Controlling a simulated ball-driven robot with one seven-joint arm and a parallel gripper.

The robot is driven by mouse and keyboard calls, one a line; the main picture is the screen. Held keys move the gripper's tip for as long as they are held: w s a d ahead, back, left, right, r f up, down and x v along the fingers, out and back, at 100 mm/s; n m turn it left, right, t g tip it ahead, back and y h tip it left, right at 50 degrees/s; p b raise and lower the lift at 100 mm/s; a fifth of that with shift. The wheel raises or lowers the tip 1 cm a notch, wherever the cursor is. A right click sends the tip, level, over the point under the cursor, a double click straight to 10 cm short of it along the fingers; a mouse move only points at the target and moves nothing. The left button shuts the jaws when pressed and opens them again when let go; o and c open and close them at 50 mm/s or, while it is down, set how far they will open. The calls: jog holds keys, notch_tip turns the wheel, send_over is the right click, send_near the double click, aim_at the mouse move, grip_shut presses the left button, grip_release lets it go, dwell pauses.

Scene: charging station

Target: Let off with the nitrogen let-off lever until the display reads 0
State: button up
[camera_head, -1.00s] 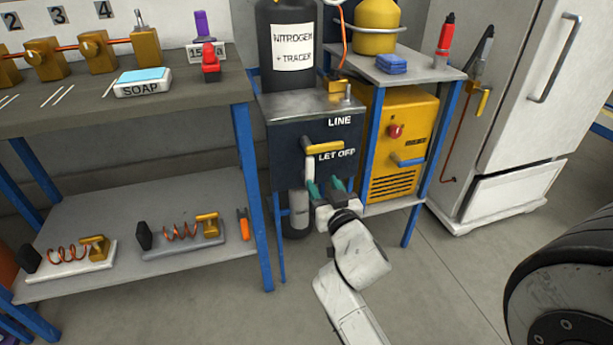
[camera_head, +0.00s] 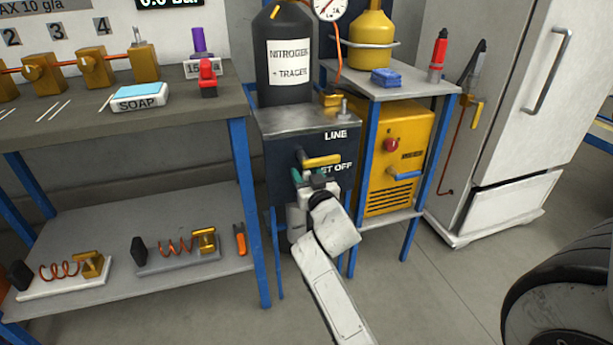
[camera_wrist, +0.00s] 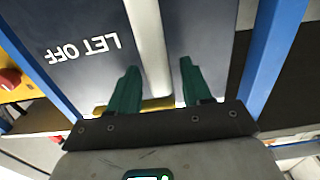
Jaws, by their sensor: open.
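The pale let-off lever (camera_wrist: 148,40) hangs straight down on the dark panel (camera_wrist: 85,20), beside the LET OFF lettering. My gripper (camera_wrist: 159,68) is open, its two green fingers apart, with the lever's line running between them; I cannot tell whether they touch it. In the head view my gripper (camera_head: 309,178) is in front of the panel and hides the lever and part of the lettering. A brass lever (camera_head: 322,161) lies level under the word LINE. The display (camera_head: 168,3) is cut by the top edge; the visible part appears to read 0.0 bar.
The black nitrogen cylinder (camera_head: 290,90) stands behind the panel. A pressure gauge (camera_head: 328,6) is above right. The blue-legged bench (camera_head: 237,205) is at left, and a yellow machine (camera_head: 395,150) with blue posts is at right. Open floor lies in front.

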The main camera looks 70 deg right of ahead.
grip_shut()
dwell(0.4)
